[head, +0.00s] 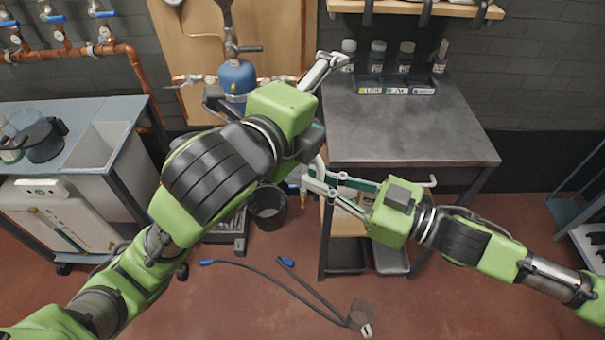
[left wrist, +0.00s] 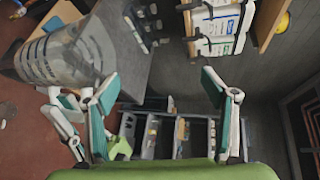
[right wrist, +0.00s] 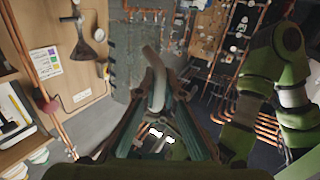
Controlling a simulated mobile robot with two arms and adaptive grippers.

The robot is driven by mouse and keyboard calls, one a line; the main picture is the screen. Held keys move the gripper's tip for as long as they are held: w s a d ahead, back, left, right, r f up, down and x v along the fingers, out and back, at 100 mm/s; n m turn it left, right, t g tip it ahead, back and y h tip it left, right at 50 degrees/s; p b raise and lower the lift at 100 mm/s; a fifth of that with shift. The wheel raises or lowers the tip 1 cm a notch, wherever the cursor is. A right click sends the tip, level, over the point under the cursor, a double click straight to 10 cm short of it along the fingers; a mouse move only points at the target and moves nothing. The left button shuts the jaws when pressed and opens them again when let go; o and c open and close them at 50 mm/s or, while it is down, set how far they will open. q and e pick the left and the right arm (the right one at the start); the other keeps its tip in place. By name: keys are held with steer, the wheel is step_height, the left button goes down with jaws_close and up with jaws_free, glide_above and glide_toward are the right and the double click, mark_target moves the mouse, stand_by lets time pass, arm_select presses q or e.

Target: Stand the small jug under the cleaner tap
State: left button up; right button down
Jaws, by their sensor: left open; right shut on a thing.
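The small jug (left wrist: 70,50) is clear with dark graduation marks. It shows at the upper left of the left wrist view, tilted and held off the floor. My right gripper (head: 326,183) is shut on it; a pale curved bar (right wrist: 156,78), apparently its handle, lies between the fingers in the right wrist view. In the head view my left gripper mostly hides the jug. My left gripper (head: 318,98) is open and empty, above and left of the right one, with its fingers apart in the left wrist view (left wrist: 162,90). I cannot tell which tap is the cleaner tap.
A dark workbench (head: 410,130) stands at the right, mostly clear, with a rack of bottles (head: 395,85) at its back. A blue tank (head: 237,77) is on the wall board. A black bucket (head: 267,205) and hoses (head: 300,285) are on the floor. A sink bench (head: 100,145) is left.

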arm_select(q)
steer(key=s+a+f+m+y, duration=0.3)
steer(key=s+f+m+y, duration=0.45)
steer(key=s+m, duration=0.2)
steer(key=shift+m, duration=0.25)
steer(key=x, duration=1.2)
steer(key=shift+r, duration=0.25)
steer(key=c, duration=1.3)
steer(key=shift+o, duration=0.2)
arm_select(e)
steer(key=c, duration=2.1)
jaws_free()
